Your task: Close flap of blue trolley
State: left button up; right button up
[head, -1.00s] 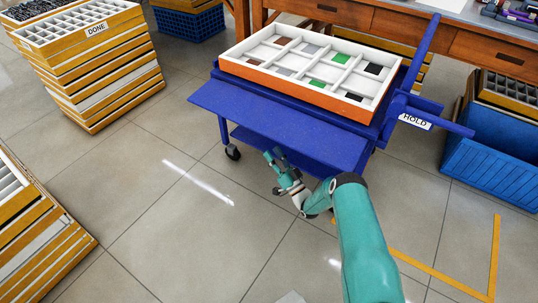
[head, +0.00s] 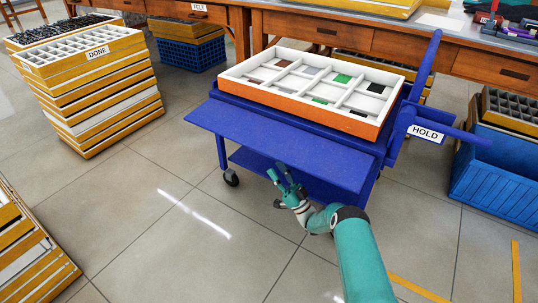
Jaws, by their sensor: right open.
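The blue trolley (head: 396,152) stands in the middle of the head view, with a HOLD label on its right side. Its blue flap (head: 272,146) sticks out from the near side of the top, roughly level. My right gripper (head: 279,177) is open and empty. It is in front of the trolley, near the flap's front edge and seemingly lower than it. I cannot tell whether it touches the trolley. My left gripper is not in view.
A white and orange compartment tray (head: 312,97) with coloured pieces sits on the trolley. Stacked trays labelled DONE (head: 92,88) stand at the left. A blue crate (head: 497,168) is at the right, wooden desks (head: 360,38) behind. The floor in front is mostly clear.

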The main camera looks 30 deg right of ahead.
aim_at(267, 152)
jog(key=b+x, duration=0.1)
jog(key=x, duration=0.6)
grip_shut()
jog(key=shift+d, duration=0.3)
jog(key=shift+a+r+m+h+p, duration=0.2)
jog(key=shift+m+h+p, duration=0.1)
jog(key=shift+m+h, duration=0.25)
